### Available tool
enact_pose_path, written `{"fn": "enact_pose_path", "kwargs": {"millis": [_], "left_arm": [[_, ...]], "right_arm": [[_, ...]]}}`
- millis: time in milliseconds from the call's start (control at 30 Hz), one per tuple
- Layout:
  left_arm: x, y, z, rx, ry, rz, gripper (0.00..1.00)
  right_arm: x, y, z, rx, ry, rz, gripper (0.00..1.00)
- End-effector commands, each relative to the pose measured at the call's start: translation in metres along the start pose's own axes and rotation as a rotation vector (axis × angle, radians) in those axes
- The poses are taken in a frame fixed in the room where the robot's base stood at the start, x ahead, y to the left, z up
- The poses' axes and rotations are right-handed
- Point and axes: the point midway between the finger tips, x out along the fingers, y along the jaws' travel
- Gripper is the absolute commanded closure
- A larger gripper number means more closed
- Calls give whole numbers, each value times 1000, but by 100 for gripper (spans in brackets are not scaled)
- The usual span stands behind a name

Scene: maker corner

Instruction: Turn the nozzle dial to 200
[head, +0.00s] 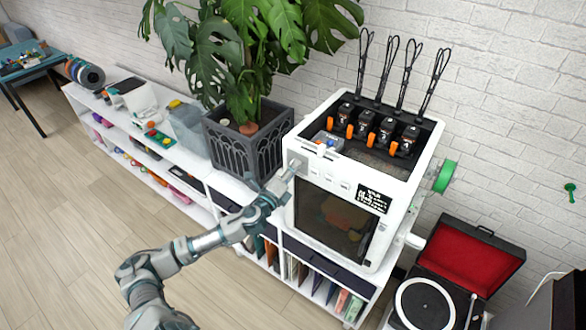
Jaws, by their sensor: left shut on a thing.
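A white 3D printer (293,215) stands on a low white shelf, with a dark window (335,222) in its front. A row of small round controls shows on its front panel above the window; their markings are too small to read. My left gripper (294,168) reaches the left end of this panel and is shut on what looks like the nozzle dial, which the fingers hide. The dial's setting cannot be read. Another pale round dial (345,185) sits further right on the panel. My right gripper is not in view.
A large plant in a dark grey pot (250,150) stands close left of the printer. Several black-and-orange units (372,130) sit on the printer's top. An open record player (425,304) is at the lower right. The wooden floor (70,220) in front is clear.

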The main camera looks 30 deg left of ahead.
Motion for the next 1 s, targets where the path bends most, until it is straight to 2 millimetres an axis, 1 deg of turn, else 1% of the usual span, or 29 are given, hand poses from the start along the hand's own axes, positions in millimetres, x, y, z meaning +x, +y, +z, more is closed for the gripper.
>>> {"fn": "enact_pose_path", "kwargs": {"millis": [33,200,400,600,1000], "left_arm": [[0,4,-1,33,3,7,100],[0,5,0,138,9,-2,100],[0,5,0,220,15,-9,100],[0,5,0,256,17,-13,100],[0,5,0,263,16,-14,100]], "right_arm": [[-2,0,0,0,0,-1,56],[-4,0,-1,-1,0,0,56],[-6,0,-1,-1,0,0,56],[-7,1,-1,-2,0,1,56],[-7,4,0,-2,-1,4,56]]}}
